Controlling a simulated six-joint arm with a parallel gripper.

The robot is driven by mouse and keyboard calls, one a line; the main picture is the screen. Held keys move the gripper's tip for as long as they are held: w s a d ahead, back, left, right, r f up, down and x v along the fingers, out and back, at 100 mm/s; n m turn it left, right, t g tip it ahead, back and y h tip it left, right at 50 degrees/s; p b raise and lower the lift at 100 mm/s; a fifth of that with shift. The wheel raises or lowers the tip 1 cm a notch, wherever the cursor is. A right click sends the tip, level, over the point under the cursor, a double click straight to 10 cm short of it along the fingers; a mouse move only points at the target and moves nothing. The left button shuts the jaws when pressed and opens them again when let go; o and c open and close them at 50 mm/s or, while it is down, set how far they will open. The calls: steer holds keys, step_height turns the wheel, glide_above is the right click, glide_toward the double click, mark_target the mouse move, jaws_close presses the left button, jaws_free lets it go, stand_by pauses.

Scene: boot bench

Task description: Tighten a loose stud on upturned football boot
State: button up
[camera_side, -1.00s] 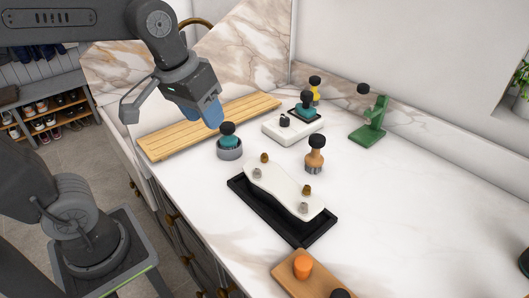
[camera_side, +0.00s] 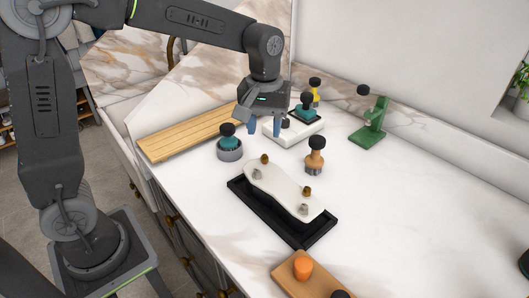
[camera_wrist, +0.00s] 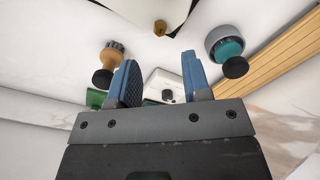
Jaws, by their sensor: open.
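The upturned boot sole (camera_side: 275,186) is white and lies in a black tray (camera_side: 312,240) on the counter. Brass and silvery studs stick up from it; I cannot tell which one is loose. A brass stud (camera_wrist: 160,27) shows on the boot at the top of the wrist view. My gripper (camera_side: 263,128) is open and empty, its blue fingers pointing down beyond the boot, near the white block. In the wrist view the fingers (camera_wrist: 160,80) stand apart with the white block (camera_wrist: 165,88) visible between them.
A teal-and-black knobbed tool sits in a grey round holder (camera_side: 229,154). A wooden-handled brush (camera_side: 315,155) stands right of my gripper. A green stand (camera_side: 371,122) is farther back. A slatted wooden board (camera_side: 185,133) lies left. A wooden block with an orange knob (camera_side: 302,265) is in front.

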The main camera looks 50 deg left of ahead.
mark_target(265, 155)
step_height(265, 155, down, 8)
steer(key=shift+r, duration=0.2)
steer(key=shift+c, duration=0.2)
jaws_close()
